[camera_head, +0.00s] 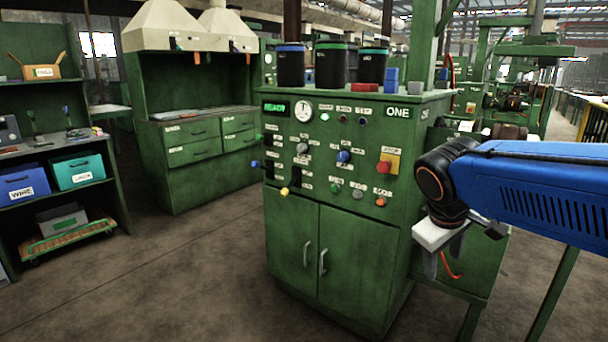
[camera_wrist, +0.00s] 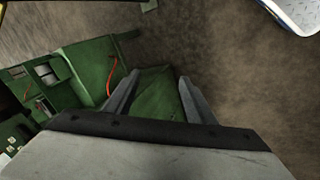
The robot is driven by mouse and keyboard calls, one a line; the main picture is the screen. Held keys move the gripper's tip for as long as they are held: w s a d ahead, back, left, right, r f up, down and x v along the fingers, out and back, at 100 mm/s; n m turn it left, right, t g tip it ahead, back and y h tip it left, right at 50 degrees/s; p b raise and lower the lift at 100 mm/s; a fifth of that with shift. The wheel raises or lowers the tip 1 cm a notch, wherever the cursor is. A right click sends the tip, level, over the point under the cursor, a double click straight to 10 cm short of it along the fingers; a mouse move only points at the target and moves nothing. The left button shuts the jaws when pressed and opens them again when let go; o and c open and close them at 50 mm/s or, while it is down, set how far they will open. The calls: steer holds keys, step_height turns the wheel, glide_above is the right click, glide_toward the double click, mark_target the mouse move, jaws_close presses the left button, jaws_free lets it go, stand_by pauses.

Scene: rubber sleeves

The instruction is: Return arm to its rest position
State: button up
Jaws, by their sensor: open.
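My gripper (camera_head: 442,258) hangs from the end of my blue arm at the right of the head view, pointing down. It is in front of the right side of the green machine cabinet (camera_head: 292,240). In the wrist view my gripper's two grey fingers (camera_wrist: 160,98) stand apart with nothing between them. Beyond them a green surface (camera_wrist: 155,90) and the brown floor show below. I cannot tell the exact gap between the fingers and the green surface.
The cabinet's front carries knobs, labels and a red button (camera_head: 384,167). Dark canisters (camera_head: 331,65) and blue blocks (camera_head: 391,77) stand on top. A red cable (camera_head: 452,270) hangs by the gripper. A shelf with bins (camera_head: 80,172) stands left. The floor (camera_head: 190,265) is clear in front.

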steer(key=s+f+m+y, duration=0.1)
steer(key=s+f+m, duration=0.1)
steer(key=s+f, duration=0.2)
steer(key=s+f+m+t+y, duration=0.1)
steer(key=s+f, duration=0.4)
steer(key=s, duration=0.6)
steer(key=shift+s+a+f+m+y, duration=0.25)
steer(key=shift+m+y, duration=0.35)
steer(key=shift+m, duration=0.5)
steer(key=shift+r, duration=0.15)
